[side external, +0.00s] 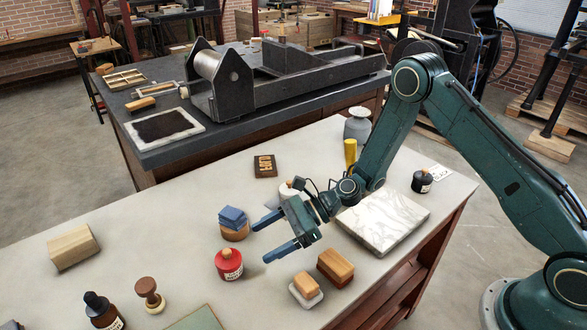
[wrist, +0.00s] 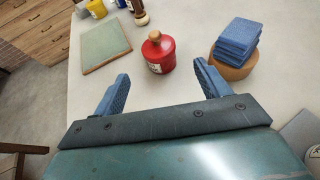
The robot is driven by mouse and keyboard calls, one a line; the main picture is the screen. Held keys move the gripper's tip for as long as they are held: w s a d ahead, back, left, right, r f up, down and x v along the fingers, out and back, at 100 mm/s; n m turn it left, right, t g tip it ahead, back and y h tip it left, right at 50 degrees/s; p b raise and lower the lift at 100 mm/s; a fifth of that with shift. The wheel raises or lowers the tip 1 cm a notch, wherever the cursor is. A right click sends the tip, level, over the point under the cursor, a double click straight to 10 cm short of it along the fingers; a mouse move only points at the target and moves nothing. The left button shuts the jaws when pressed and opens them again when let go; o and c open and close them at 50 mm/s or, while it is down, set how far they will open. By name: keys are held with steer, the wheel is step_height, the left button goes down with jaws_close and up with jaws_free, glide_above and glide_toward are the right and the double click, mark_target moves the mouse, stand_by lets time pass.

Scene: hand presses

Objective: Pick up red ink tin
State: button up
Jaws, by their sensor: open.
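The red ink tin (side external: 229,264) stands upright on the pale tabletop, with a pale label and a wooden knob on its lid. In the wrist view the red ink tin (wrist: 158,54) stands ahead of my gripper (wrist: 156,80), near the line between its fingers but beyond the tips. My gripper (side external: 262,240) is open and empty, its two blue fingers spread and pointing toward the tin. The tin looks apart from both fingers.
A stack of blue blocks on a round wooden piece (side external: 234,232) stands close beside the tin. Wooden blocks (side external: 335,266) and a marble slab (side external: 383,220) lie to the right. A green mat (wrist: 106,47) lies left in the wrist view.

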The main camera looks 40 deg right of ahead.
mark_target(239, 255)
steer(key=shift+x, duration=3.55)
steer(key=shift+a, duration=0.1)
steer(key=shift+x, duration=2.55)
steer(key=shift+s, duration=0.15)
steer(key=c, duration=1.2)
steer(key=shift+r, duration=0.15)
step_height(239, 255, up, 20)
steer(key=shift+f, duration=0.15)
